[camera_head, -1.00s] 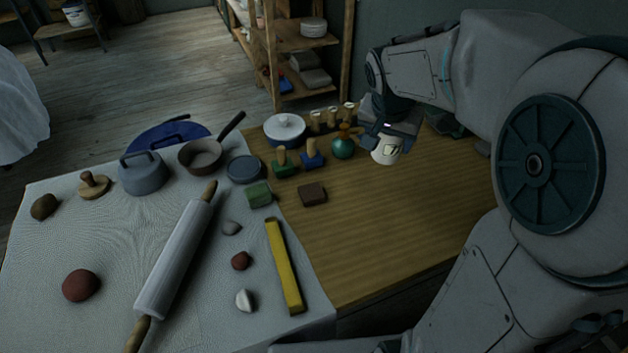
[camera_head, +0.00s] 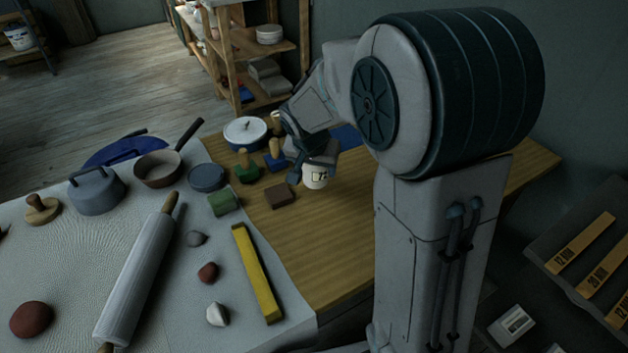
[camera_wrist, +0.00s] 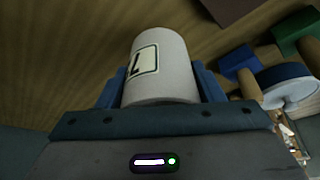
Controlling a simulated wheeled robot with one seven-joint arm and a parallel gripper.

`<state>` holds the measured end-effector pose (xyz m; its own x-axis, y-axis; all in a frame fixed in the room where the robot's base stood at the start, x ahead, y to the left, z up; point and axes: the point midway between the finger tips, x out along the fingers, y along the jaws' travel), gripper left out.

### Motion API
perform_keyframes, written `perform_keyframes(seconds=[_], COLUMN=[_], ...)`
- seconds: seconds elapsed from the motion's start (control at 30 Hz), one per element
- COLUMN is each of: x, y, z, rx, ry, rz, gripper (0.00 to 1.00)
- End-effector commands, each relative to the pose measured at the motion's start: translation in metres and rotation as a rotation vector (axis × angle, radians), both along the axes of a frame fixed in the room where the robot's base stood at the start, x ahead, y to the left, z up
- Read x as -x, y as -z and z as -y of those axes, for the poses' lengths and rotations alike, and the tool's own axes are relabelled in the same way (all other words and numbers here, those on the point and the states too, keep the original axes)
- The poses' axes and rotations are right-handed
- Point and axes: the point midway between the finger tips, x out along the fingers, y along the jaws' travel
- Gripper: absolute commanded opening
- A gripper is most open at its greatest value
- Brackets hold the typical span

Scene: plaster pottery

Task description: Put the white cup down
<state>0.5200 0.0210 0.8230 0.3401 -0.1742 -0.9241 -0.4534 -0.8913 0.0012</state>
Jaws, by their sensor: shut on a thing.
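The white cup (camera_head: 316,177), with a dark-printed label on its side, is held in my gripper (camera_head: 305,165) over the wooden part of the table (camera_head: 325,235). In the wrist view the cup (camera_wrist: 165,80) sits between the two blue fingers of my gripper (camera_wrist: 160,88), which are shut on it. I cannot tell whether the cup's base touches the wood. My arm hides part of the table behind the gripper.
A brown block (camera_head: 280,196), a green-based stamp (camera_head: 245,170) and a blue-based stamp (camera_head: 275,158) stand left of the cup. A white-lidded pot (camera_head: 245,131) is behind them. A yellow bar (camera_head: 257,274) lies front left. Bare wood lies in front of the cup.

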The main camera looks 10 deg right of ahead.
Motion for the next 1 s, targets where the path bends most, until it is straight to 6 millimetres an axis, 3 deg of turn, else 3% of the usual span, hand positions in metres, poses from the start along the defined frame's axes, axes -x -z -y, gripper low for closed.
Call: perform_keyframes(seconds=[0.17,0.37,0.77,0.8,0.87,1.0], x=[-0.001,-0.001,-0.001,-0.001,-0.001,-0.001], y=[0.012,0.04,0.046,0.045,0.044,0.044], z=[-0.003,-0.002,-0.002,-0.002,-0.002,-0.002], rx=[0.001,0.0,0.0,0.0,0.0,0.0], ry=[0.0,0.0,0.001,0.001,0.001,0.001], rz=[0.0,-0.001,0.001,0.001,0.001,0.001], gripper=[0.34,0.34,0.34,0.66,0.83,0.83])
